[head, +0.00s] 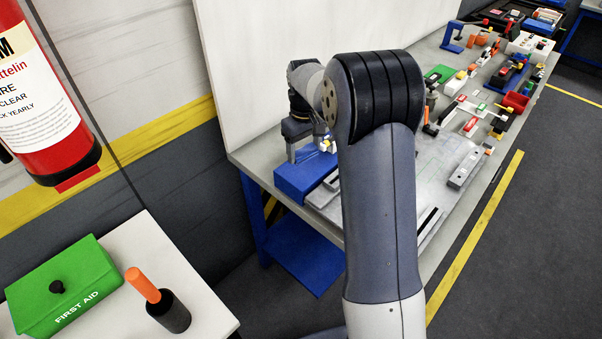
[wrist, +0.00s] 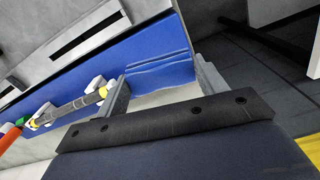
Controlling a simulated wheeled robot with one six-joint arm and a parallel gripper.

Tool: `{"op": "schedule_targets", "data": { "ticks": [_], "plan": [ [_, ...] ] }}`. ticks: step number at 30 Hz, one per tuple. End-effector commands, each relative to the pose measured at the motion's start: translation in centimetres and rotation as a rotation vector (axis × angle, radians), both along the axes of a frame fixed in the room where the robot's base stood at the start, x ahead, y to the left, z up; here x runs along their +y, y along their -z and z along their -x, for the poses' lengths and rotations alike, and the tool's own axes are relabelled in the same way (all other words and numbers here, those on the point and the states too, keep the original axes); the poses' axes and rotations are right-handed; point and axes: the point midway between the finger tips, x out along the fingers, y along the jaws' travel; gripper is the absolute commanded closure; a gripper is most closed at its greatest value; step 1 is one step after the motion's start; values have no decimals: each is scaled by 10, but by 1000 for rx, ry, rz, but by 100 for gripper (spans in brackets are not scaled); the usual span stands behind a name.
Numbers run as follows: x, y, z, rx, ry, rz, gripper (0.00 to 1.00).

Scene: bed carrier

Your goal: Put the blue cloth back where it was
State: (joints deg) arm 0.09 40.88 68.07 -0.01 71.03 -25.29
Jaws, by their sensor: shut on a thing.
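My gripper (head: 306,151) is low over a blue block-like holder (head: 302,179) at the near left corner of the workbench. In the wrist view, my gripper (wrist: 160,70) has its two grey fingers well apart, one at each side of a layered blue piece. This piece looks like the folded blue cloth (wrist: 160,65), held between the fingertips. It lies against or just over the same-coloured blue surface, and I cannot tell whether it touches. In the head view I cannot tell the cloth from the holder.
The workbench (head: 254,158) carries several tools and parts farther back. A white panel (head: 285,60) stands behind it. A green first aid box (head: 65,285) is at lower left.

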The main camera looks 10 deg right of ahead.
Motion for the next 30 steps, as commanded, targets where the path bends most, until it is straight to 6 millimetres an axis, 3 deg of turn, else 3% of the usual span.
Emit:
{"op": "schedule_targets", "data": {
  "ticks": [5,8,16,30],
  "plan": [
    [0,-20,-13,-1,-118,0,54],
    [0,-19,-14,4,-145,-1,54],
    [0,26,-14,7,-151,0,54],
    [0,74,-15,1,-149,-1,54]
  ]
}}
